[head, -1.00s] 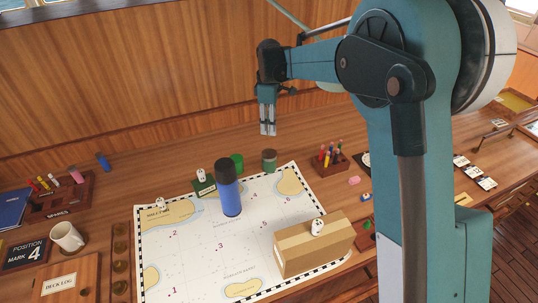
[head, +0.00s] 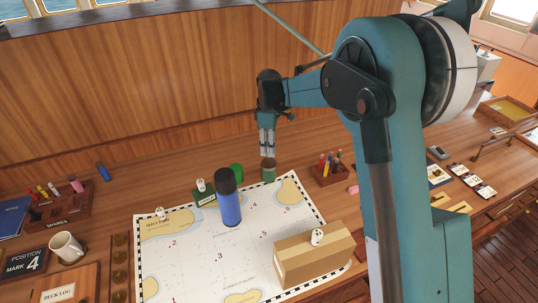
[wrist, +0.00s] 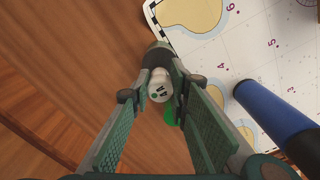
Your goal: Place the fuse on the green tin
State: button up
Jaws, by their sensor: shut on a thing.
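My gripper (head: 268,153) is shut on a small white fuse with dark marks (wrist: 160,86), which shows between the fingertips in the wrist view. In the head view the fingers hide most of it. Directly under the fingertips stands a dark green tin with a greyish-brown top (head: 268,174), at the chart's back edge. It also shows just beyond the fuse in the wrist view (wrist: 157,55). I cannot tell whether fuse and tin touch. A bright green cylinder (head: 237,172) stands just left of that tin; it is partly hidden in the wrist view (wrist: 172,117).
A tall blue bottle with a black cap (head: 229,205) stands close by on the chart (head: 190,255). A cardboard box (head: 312,258) with a white piece on top (head: 317,237) lies front right. A pen rack (head: 331,173) stands right of the tin. A wooden wall rises behind.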

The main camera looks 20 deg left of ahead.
jog(key=shift+f, duration=0.1)
jog(key=shift+f, duration=1.75)
jog(key=shift+f, duration=0.2)
jog(key=o, duration=0.9)
jog(key=shift+r, duration=0.25)
notch_tip(320, 180, up, 12)
jog(key=shift+f+b, duration=0.1)
jog(key=shift+b, duration=0.2)
